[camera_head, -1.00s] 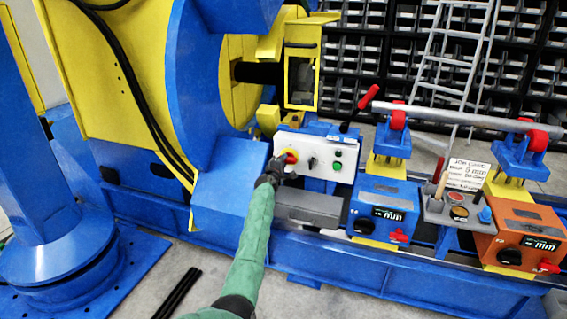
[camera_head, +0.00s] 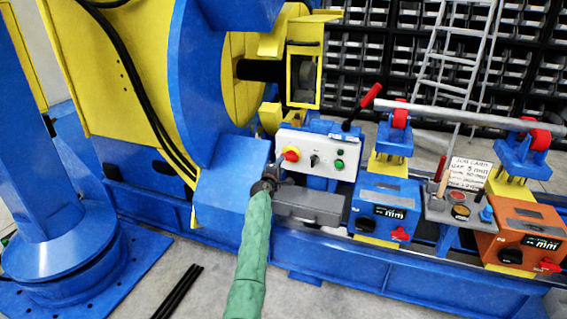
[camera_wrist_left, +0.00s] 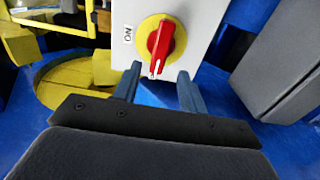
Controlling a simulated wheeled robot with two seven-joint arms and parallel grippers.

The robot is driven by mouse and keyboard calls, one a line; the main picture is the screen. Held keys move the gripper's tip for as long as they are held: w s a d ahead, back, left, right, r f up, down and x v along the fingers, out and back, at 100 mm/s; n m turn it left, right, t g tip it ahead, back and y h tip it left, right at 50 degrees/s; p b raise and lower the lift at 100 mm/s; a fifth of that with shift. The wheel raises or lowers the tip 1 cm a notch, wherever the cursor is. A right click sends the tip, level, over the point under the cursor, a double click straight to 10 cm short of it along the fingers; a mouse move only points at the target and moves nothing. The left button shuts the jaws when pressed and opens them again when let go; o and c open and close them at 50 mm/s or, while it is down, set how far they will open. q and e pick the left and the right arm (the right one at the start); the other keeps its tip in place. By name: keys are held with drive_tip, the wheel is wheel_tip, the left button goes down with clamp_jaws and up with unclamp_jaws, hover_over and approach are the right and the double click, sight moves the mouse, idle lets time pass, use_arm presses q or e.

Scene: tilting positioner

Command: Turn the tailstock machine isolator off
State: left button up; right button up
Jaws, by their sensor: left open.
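The isolator is a red rotary knob on a yellow disc (camera_head: 291,154), at the left of a white control box (camera_head: 318,160). In the left wrist view the red knob (camera_wrist_left: 161,44) stands close ahead. Its grip is nearly upright in that picture, slightly tilted, with a white mark at the lower end. A label reading ON sits left of the disc. My left gripper (camera_head: 270,181) is open and empty, just below and left of the knob. Its two fingers (camera_wrist_left: 158,86) point towards the knob, apart from it. My right gripper is not in view.
The white box also has a black switch (camera_head: 314,160) and a green button (camera_head: 339,164). A grey block (camera_head: 308,206) lies below the box. Blue (camera_head: 385,205) and orange (camera_head: 527,238) roller units stand to the right. The big blue and yellow positioner (camera_head: 205,90) is at left.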

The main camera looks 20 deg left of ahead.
use_arm(q)
drive_tip(key=shift+s, duration=1)
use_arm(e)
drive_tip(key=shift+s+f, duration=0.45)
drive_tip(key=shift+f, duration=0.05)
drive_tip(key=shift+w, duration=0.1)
